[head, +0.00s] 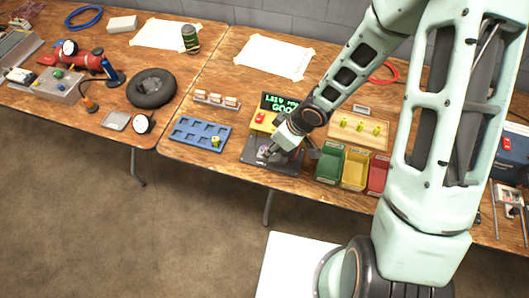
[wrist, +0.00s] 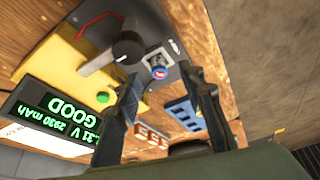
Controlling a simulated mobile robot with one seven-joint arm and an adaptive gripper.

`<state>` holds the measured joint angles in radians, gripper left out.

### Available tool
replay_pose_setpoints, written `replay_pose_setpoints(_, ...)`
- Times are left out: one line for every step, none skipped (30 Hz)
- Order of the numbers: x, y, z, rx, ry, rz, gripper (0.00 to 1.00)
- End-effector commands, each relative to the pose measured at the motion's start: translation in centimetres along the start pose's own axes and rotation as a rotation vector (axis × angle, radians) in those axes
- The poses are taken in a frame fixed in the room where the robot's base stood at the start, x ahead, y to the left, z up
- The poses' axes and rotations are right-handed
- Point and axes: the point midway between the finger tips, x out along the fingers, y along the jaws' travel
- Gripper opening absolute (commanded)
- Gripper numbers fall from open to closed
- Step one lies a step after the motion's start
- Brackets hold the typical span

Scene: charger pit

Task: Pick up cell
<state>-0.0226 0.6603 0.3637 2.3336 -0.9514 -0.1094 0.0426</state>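A small round end in blue, white and red, apparently the cell (wrist: 158,72), shows in the wrist view on the dark plate of the tester, next to a silvery square fitting. In the wrist view my gripper (wrist: 160,78) is open, one finger on each side of the cell with gaps between; contact is not visible. In the head view my gripper (head: 264,155) is low over the tester's dark base plate (head: 257,166), and the cell is hard to make out there. The tester's display (wrist: 58,118) reads GOOD and 2930 mAh.
A black knob with a grey lever (wrist: 125,46) stands close to the cell. A blue pocketed tray (head: 183,137) holds a yellow-green piece (head: 215,141). Green (head: 329,163), yellow (head: 354,170) and red (head: 377,176) bins stand right of the tester. A wooden rack (head: 372,142) holds yellow-green pieces.

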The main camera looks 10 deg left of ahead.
Motion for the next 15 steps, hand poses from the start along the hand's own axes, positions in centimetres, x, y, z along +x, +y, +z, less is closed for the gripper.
replay_pose_setpoints(0.3, 0.0, 0.0, 0.000, 0.000, 0.000, 0.36)
replay_pose_setpoints(0.5, 0.0, -0.1, -0.001, 0.000, 0.000, 0.36)
replay_pose_setpoints(0.8, 0.0, -0.1, -0.002, 0.000, -0.001, 0.36)
replay_pose_setpoints(1.1, 0.0, -0.2, -0.003, 0.000, -0.001, 0.36)
replay_pose_setpoints(1.5, 0.0, -0.3, -0.003, -0.001, -0.001, 0.36)
replay_pose_setpoints(2.1, 0.1, -0.4, -0.004, -0.001, -0.002, 0.36)
replay_pose_setpoints(2.5, 0.1, -0.5, -0.003, 0.000, -0.002, 0.36)
replay_pose_setpoints(2.9, 0.1, -0.6, -0.004, 0.000, -0.002, 0.36)
replay_pose_setpoints(3.4, 0.2, -0.7, -0.003, -0.001, -0.001, 0.36)
replay_pose_setpoints(3.8, 0.2, -0.6, -0.002, -0.002, -0.002, 0.36)
replay_pose_setpoints(4.1, 0.2, -0.6, -0.001, -0.001, -0.002, 0.36)
replay_pose_setpoints(4.5, 0.2, -0.7, -0.001, -0.001, -0.001, 0.36)
replay_pose_setpoints(4.7, 0.2, -0.7, -0.001, 0.000, -0.001, 0.36)
replay_pose_setpoints(4.9, 0.2, -0.7, -0.001, 0.000, -0.001, 0.36)
replay_pose_setpoints(5.0, 0.2, -0.6, 0.000, -0.001, 0.000, 0.36)
